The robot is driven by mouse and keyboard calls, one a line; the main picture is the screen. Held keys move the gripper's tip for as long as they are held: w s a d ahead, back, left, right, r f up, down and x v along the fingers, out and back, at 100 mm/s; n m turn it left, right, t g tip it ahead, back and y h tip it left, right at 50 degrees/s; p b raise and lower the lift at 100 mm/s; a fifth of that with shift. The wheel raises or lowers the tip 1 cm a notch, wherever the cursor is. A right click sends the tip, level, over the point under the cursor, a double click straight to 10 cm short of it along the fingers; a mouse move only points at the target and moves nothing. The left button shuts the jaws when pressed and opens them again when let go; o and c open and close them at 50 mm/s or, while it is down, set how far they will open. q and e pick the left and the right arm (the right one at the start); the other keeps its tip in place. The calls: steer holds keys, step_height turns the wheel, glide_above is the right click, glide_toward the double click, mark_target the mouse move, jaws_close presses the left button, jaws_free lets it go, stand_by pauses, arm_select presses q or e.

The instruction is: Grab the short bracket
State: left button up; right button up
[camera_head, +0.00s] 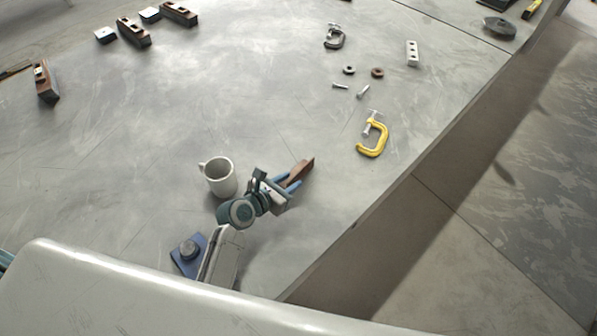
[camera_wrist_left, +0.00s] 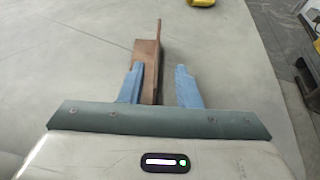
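A brown bracket-like piece (camera_head: 303,168) with a flat base and a thin upright end lies on the grey table. I take it for the short bracket. My left gripper (camera_head: 287,182) is at its near end. In the left wrist view, the bracket (camera_wrist_left: 151,60) lies between the two blue fingers of the left gripper (camera_wrist_left: 160,70). It is close to or touching the left finger, and a clear gap shows to the right finger. The near end of the bracket is hidden by the gripper. My right gripper is not in view.
A white mug (camera_head: 219,178) stands just left of the left gripper. A yellow clamp (camera_head: 373,142) lies beyond it, with small hardware behind. A blue plate with a knob (camera_head: 188,251) is beside my arm. The table edge runs along the right.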

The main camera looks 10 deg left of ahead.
mark_target(297, 175)
arm_select(q)
steer(key=shift+p+x, duration=0.3)
steer(key=shift+x, duration=1.9)
steer(key=shift+w+a+f, duration=0.1)
steer(key=shift+w, duration=0.2)
steer(key=shift+s, duration=0.1)
jaws_close()
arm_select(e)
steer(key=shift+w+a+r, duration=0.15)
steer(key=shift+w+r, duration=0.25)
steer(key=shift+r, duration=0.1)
